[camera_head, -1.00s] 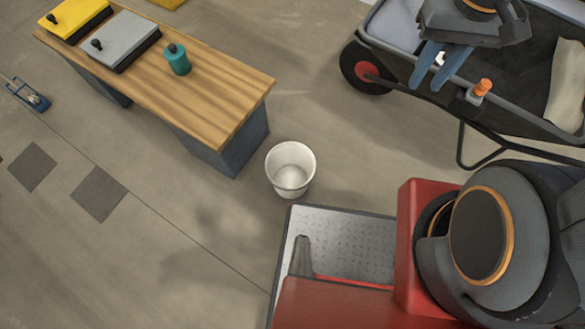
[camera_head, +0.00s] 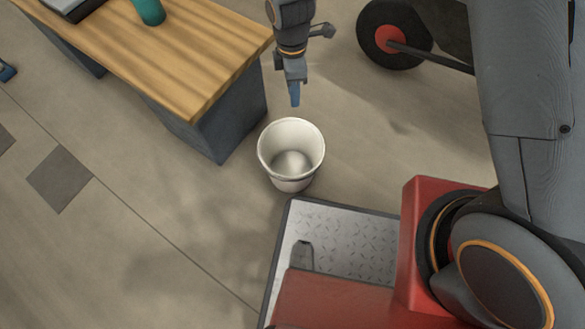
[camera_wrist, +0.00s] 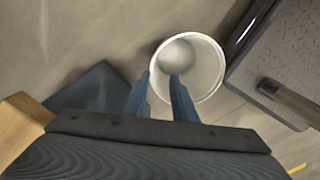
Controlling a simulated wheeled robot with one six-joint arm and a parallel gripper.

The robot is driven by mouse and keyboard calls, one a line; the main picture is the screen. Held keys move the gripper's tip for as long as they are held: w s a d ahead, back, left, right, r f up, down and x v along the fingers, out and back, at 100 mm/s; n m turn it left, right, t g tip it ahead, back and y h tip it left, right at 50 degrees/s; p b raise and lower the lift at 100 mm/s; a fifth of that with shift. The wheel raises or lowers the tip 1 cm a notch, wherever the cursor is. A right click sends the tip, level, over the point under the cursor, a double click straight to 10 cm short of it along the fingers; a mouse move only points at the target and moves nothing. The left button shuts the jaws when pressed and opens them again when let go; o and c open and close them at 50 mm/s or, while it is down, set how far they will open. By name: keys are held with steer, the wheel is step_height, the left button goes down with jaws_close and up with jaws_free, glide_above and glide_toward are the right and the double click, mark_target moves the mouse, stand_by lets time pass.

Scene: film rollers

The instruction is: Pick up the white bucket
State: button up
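The white bucket (camera_head: 291,182) stands upright on the floor between the wooden bench and my base, its mouth facing up, and it looks empty. My gripper (camera_head: 294,103) points down just beyond the bucket's far rim and appears apart from it. In the wrist view the bucket (camera_wrist: 213,68) lies just past my fingertips (camera_wrist: 160,80). The two blue fingers are spread with a gap between them and nothing held. The right finger overlaps the bucket's opening and the left finger lies outside the rim. The exact height of the fingertips above the rim cannot be told.
A wooden bench (camera_head: 190,60) stands close on the left, with a teal bottle (camera_head: 150,10) on it. A wheelbarrow wheel (camera_head: 394,38) is at the upper right. My red base with its metal plate sits close in front of the bucket. The floor at lower left is clear.

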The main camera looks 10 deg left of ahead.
mark_target(276, 142)
steer(key=s+a+f+n+b, duration=0.1)
steer(key=a+f+n+b, duration=0.1)
steer(key=f, duration=0.4)
steer(key=s+a+f+n+b, duration=0.1)
steer(key=a+f+n+b, duration=0.1)
steer(key=f, duration=0.3)
steer(key=a+f+n+b, duration=0.1)
steer(key=a+f+b, duration=0.1)
steer(key=f, duration=0.4)
steer(key=shift+s+a+f+n, duration=0.3)
steer(key=shift+s+f+n, duration=0.05)
steer(key=shift+s+n, duration=0.05)
steer(key=f+b, duration=0.1)
steer(key=f, duration=0.1)
steer(key=d+f+b, duration=0.1)
steer(key=f+b, duration=0.1)
steer(key=f, duration=0.1)
steer(key=shift+s+f, duration=0.1)
steer(key=shift+s, duration=0.1)
jaws_close()
